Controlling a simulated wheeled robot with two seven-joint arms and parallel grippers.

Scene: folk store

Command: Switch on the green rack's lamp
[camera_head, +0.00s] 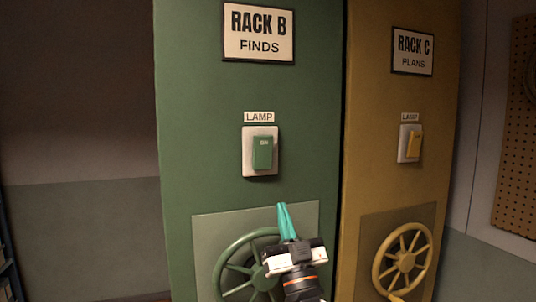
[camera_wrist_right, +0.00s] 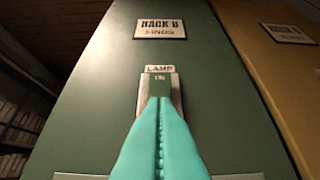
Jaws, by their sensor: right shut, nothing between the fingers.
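The green rack (camera_head: 200,110) carries a sign reading RACK B FINDS. Its lamp switch (camera_head: 262,152) is a green rocker on a pale plate under a LAMP label. My right gripper (camera_head: 282,207) has teal fingers, shut and empty, and appears below the switch in the head view, in front of the handwheel panel. In the right wrist view the closed fingertips (camera_wrist_right: 160,100) overlap the lower part of the switch (camera_wrist_right: 159,84); I cannot tell whether they touch it. The lower part of the rocker is hidden there. My left gripper is not in view.
A green handwheel (camera_head: 236,268) sits below the switch, partly behind my right gripper. The yellow rack (camera_head: 370,120) stands to the right with its own lamp switch (camera_head: 410,143) and yellow handwheel (camera_head: 404,261). A pegboard (camera_head: 515,130) hangs at far right.

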